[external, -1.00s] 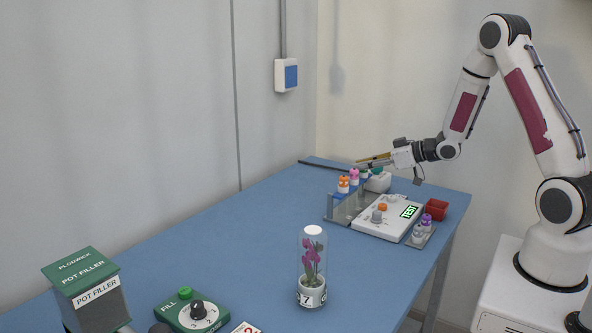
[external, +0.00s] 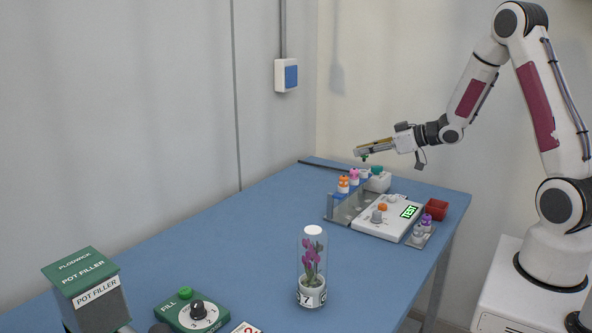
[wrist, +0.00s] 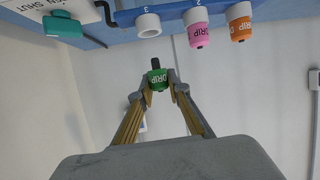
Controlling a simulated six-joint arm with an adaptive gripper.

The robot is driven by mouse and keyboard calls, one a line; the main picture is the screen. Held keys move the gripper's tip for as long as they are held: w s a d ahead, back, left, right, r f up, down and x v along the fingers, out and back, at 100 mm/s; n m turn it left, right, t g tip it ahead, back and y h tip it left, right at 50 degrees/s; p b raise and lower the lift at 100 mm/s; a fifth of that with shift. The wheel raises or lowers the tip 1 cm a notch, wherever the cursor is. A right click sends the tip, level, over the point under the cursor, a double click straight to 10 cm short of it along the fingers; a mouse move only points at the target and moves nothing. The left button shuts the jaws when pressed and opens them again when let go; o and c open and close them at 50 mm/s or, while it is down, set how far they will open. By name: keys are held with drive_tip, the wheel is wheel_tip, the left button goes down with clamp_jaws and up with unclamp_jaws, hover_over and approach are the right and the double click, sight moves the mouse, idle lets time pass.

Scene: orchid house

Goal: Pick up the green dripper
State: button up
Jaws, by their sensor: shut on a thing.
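The green dripper (wrist: 158,79) is held between my fingertips in the wrist view, its "DRIP" label facing the camera and a dark tip pointing up in the picture. In the external view it is a small green spot (external: 364,157) under the fingertips. My gripper (external: 360,152) is shut on it above the blue dripper rack (wrist: 170,12). The rack has an empty white-ringed place (wrist: 148,25), a pink dripper (wrist: 197,30) and an orange dripper (wrist: 239,24).
A white device with a green display (external: 410,212), a red box (external: 436,209) and a purple-topped bottle (external: 426,221) are near. A glass-covered orchid (external: 312,262) stands forward; the left-middle tabletop is clear.

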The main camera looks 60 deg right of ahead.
drive_tip(key=shift+r, duration=2.55)
